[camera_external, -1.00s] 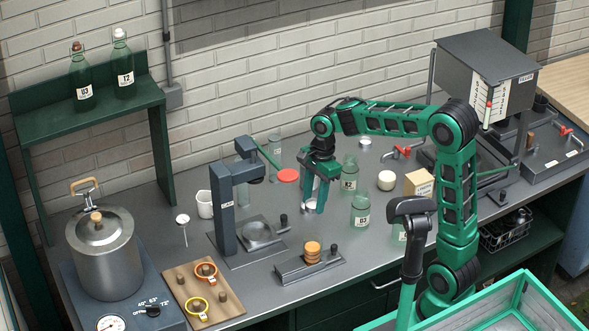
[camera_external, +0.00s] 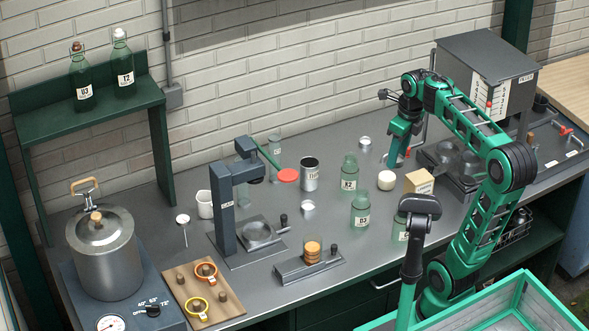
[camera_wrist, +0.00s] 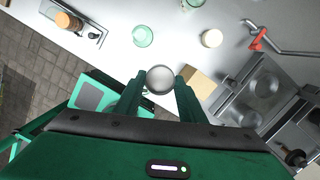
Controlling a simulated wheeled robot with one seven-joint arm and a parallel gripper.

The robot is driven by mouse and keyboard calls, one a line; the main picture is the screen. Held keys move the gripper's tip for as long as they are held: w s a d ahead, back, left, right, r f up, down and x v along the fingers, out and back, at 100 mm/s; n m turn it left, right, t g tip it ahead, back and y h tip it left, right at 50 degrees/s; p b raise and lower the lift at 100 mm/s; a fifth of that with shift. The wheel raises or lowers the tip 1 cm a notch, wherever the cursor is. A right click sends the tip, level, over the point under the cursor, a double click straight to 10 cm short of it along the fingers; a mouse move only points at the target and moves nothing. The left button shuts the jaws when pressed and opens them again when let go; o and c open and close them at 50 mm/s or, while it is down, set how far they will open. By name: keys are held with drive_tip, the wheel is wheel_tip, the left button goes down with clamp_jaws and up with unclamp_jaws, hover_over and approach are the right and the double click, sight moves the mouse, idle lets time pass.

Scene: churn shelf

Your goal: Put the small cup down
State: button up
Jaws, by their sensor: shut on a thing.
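My gripper (camera_external: 396,160) is at the back right of the bench in the external view, pointing down. In the wrist view, a small round silver cup (camera_wrist: 160,79) sits between the two fingertips of my gripper (camera_wrist: 160,84), and the fingers are shut on it. Its open top faces the camera.

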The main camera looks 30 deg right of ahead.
drive_tip(key=shift+s+d, duration=0.2)
drive_tip(key=shift+d, duration=0.25)
hover_over(419, 176)
drive_tip(key=shift+m, duration=0.3)
drive_tip(key=f, duration=0.6)
drive_tip(key=shift+s+d+f, duration=0.1)
drive_tip(key=shift+s+f, duration=0.2)
drive_tip(key=shift+f, duration=2.05)
drive_tip(key=shift+f, duration=0.1)
drive_tip(key=o, duration=1)
